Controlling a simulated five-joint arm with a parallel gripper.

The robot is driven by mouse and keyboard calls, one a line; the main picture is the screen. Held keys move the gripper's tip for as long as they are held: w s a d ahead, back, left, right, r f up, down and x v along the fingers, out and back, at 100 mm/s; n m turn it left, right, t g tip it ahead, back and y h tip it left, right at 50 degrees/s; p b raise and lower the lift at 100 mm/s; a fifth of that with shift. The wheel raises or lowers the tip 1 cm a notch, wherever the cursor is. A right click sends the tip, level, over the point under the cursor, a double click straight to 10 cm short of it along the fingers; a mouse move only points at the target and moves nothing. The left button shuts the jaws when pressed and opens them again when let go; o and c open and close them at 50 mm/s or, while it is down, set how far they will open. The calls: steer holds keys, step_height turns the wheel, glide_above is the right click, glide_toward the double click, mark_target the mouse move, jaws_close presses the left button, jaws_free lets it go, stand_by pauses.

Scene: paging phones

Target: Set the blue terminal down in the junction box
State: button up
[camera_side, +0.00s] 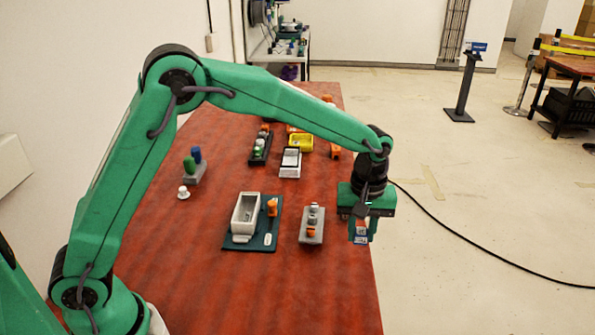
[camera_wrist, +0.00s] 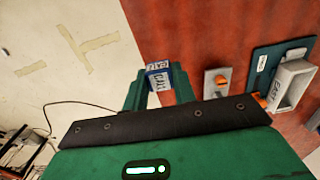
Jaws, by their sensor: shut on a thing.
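The blue terminal, a small blue block with white lettered labels, shows between the fingertips in the side view (camera_side: 361,238) and in the wrist view (camera_wrist: 158,82). My gripper (camera_side: 361,230) is shut on it and points down by the table's right edge. The junction box looks to be the pale grey open-topped box (camera_side: 236,222) on a dark teal plate, left of my gripper and apart from it. In the wrist view the box (camera_wrist: 298,72) is at the right, with a label on its side. Part of its interior is hidden.
A grey block with an orange knob (camera_side: 308,238) stands between my gripper and the box. An orange part (camera_side: 271,208) stands on the plate beside the box. A yellow tray (camera_side: 301,150) and black holder (camera_side: 254,160) are farther back. The table's front is clear.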

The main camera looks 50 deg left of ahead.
steer(key=a+f, duration=0.1)
steer(key=a, duration=1.8)
glide_above(247, 217)
steer(key=f, duration=0.2)
steer(key=shift+r+n, duration=0.25)
steer(key=shift+n, duration=0.05)
steer(key=shift+f, duration=0.25)
steer(key=shift+f, duration=1.05)
steer(key=shift+f, duration=0.65)
steer(key=shift+r, duration=0.15)
steer(key=o, duration=1)
